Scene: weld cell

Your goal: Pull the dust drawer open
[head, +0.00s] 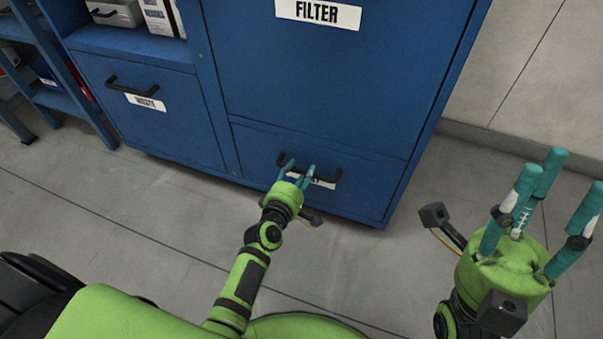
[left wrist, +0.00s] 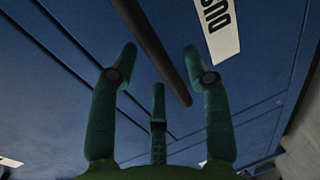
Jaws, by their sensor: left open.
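The dust drawer (head: 365,188) is the low blue front at the right of the cabinet, and it looks shut. Its black bar handle (head: 328,176) runs across its upper part, with a white label partly hidden behind my fingers. My left gripper (head: 297,168) is at the handle's left part with its fingers open. In the left wrist view the handle (left wrist: 152,48) slants between the spread fingers (left wrist: 160,75), and the label (left wrist: 214,28) shows beside it. I cannot tell whether any finger touches the bar. My right gripper (head: 545,190) is open and empty, off to the right.
A filter panel (head: 310,75) is above the drawer. A second drawer (head: 180,120) with a black handle is to its left. Shelves (head: 60,100) with boxes stand at the far left. The grey floor (head: 150,215) before the cabinet is clear.

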